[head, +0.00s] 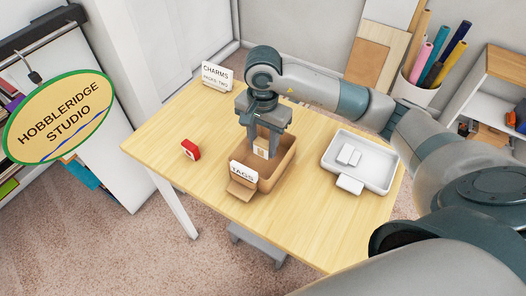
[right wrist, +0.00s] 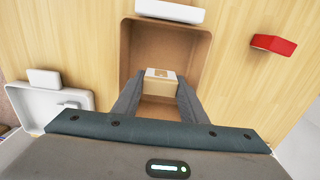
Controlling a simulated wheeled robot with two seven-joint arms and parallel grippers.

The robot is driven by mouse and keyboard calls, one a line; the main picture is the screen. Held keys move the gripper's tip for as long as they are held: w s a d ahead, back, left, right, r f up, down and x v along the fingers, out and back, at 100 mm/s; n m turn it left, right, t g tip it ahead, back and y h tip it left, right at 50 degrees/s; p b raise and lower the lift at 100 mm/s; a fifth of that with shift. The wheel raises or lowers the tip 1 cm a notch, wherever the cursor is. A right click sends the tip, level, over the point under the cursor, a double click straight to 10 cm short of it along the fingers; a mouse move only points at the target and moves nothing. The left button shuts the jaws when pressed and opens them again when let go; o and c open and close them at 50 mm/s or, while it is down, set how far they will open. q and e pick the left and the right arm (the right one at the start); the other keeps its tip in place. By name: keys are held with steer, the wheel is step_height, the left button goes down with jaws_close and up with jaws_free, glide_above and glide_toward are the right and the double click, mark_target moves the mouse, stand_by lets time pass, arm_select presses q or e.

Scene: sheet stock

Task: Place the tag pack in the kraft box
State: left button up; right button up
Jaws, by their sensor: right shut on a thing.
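The tag pack (head: 261,149) is a small tan pack with a pale label. My right gripper (head: 263,153) is shut on it and points down over the open kraft box (head: 286,162). The box is a brown open-topped container on the wooden table, with a white "TAGS" card (head: 244,172) at its front. In the right wrist view the pack (right wrist: 160,82) sits between the two fingers, with the box interior (right wrist: 160,45) behind it. How far the pack is below the box rim, I cannot tell. My left gripper is not in view.
A small red box (head: 191,150) lies on the table left of the kraft box. A white tray (head: 389,178) with small white packs stands to the right. A "CHARMS" card (head: 217,77) stands at the back left. The table's front left is clear.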

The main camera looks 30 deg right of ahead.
mark_target(263, 153)
step_height(263, 153, down, 4)
steer(key=shift+s+r+p, duration=0.1)
steer(key=shift+r+p, duration=0.15)
steer(key=shift+p, duration=0.45)
steer(key=shift+f, duration=0.25)
steer(key=shift+f, duration=0.2)
steer(key=o, duration=1)
steer(key=shift+r, duration=0.15)
